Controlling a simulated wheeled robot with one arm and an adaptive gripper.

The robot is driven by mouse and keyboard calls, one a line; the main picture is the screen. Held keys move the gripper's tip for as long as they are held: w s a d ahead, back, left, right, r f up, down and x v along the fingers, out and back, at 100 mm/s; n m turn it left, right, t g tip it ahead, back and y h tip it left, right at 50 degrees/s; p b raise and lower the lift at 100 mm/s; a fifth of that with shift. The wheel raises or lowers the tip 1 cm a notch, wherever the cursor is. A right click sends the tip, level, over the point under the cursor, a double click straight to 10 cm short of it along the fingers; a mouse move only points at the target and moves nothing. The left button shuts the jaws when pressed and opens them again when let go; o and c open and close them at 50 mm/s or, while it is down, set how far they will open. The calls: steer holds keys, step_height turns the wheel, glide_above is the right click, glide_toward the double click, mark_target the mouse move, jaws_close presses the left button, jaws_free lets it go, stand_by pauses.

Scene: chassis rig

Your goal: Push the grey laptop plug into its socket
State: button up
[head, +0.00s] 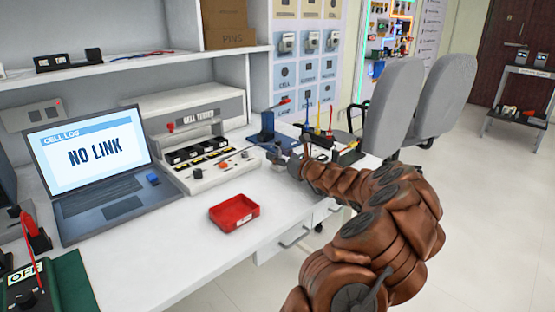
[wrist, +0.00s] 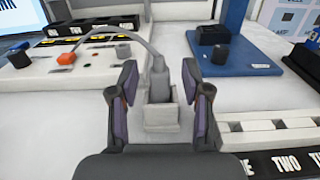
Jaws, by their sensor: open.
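A grey plug (wrist: 159,86) with a grey cable stands upright in a pale block-like holder (wrist: 161,116) in the wrist view. The cable arcs up and away to the left. My gripper (wrist: 160,78) is open, with one finger on each side of the plug and visible gaps between. In the head view my gripper (head: 292,158) is over the bench, right of the cell tester (head: 205,175); the plug is too small to make out there. The laptop (head: 98,185) stands open at left and reads "NO LINK". I cannot make out the plug's socket.
A red tray (head: 234,212) lies in front of the tester. A blue stand (head: 267,134) is behind my gripper; it also shows at right in the wrist view (wrist: 233,58). A slotted rack (wrist: 268,136) lies right of my gripper. The bench front is clear around the tray.

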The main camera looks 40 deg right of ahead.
jaws_close()
stand_by(0.4)
steer(key=shift+r, duration=0.1)
